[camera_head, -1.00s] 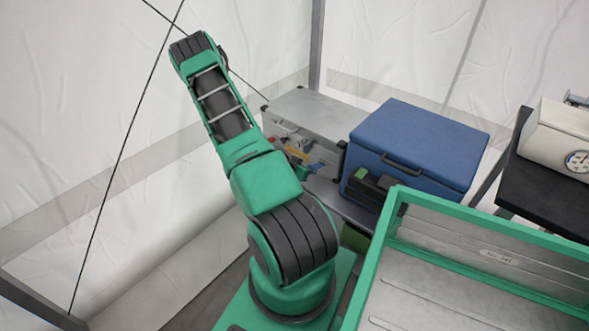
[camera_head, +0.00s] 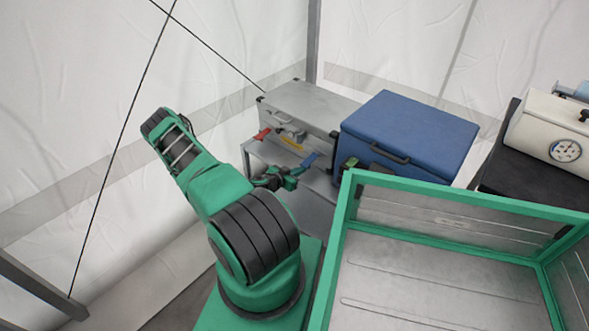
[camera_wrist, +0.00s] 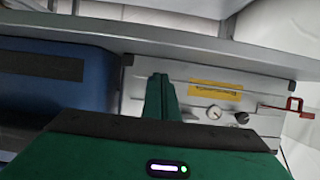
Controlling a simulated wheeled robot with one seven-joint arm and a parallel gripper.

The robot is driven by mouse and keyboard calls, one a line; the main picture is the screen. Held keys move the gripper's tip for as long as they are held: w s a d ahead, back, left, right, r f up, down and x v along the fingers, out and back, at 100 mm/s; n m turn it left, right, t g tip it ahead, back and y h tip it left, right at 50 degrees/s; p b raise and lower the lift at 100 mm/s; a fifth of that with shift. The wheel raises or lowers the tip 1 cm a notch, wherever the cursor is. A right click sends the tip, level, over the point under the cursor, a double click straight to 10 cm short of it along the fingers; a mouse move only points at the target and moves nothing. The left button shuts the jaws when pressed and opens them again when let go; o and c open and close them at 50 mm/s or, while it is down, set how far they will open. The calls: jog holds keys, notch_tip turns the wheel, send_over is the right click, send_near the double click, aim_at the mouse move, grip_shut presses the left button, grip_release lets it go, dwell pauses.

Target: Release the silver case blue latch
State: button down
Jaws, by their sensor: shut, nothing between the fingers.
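The silver case (camera_head: 312,103) stands beside the blue box in the head view. Its blue latch (camera_head: 311,160) shows on the right of its front, beyond my gripper. A red latch (camera_head: 262,134) sticks out at the front's left end, and a yellow label (camera_head: 291,144) lies between them. My gripper (camera_head: 300,171) is shut and empty, just in front of the case near the blue latch; contact cannot be told. In the wrist view, my closed fingers (camera_wrist: 160,80) point at the case front (camera_wrist: 190,74). The blue latch cannot be made out there, perhaps hidden behind the fingers.
The blue box (camera_head: 410,135) stands close on the case's right. My green-rimmed tray (camera_head: 345,235) is at front right. A cream device with a gauge (camera_head: 565,150) sits on a black stand. White tent walls (camera_head: 60,120) and a pole (camera_head: 313,40) lie behind.

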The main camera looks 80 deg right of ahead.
jog(key=shift+d+f, duration=0.15)
jog(key=shift+f, duration=0.4)
